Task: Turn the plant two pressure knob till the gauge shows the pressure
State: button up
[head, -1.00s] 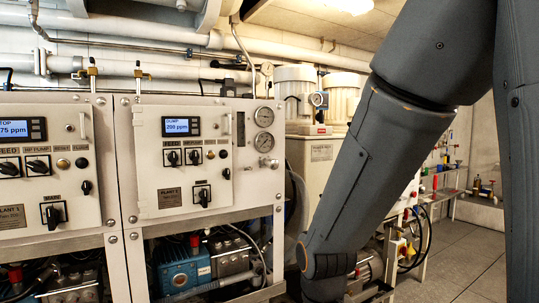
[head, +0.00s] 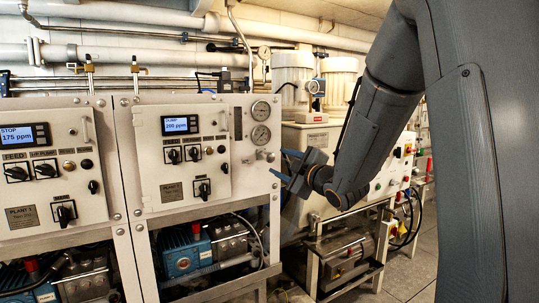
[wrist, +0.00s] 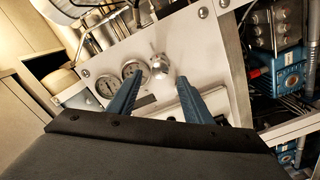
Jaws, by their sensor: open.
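The right-hand control panel (head: 184,155) carries two round pressure gauges (head: 261,123) on its right side, one above the other. A silver pressure knob (head: 268,156) sticks out just below them. In the wrist view the same knob (wrist: 160,66) lies ahead, between the lines of my two blue fingers, beside the gauges (wrist: 134,72). My gripper (head: 282,165) is open and empty, just right of the knob in the head view. The fingers (wrist: 158,92) look apart from the knob. The needle readings are too small to make out.
The left panel (head: 50,165) has its own switches and display. Below the right panel sits a blue pump (head: 184,255) in a metal frame. Grey-white tanks (head: 292,88) and a low metal frame (head: 345,245) stand to the right. Pipes run along the wall above.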

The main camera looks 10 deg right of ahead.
aim_at(270, 158)
jog(key=shift+p+x, duration=1.05)
jog(key=shift+x, duration=2.8)
jog(key=shift+a, duration=0.1)
jog(key=c, duration=1.1)
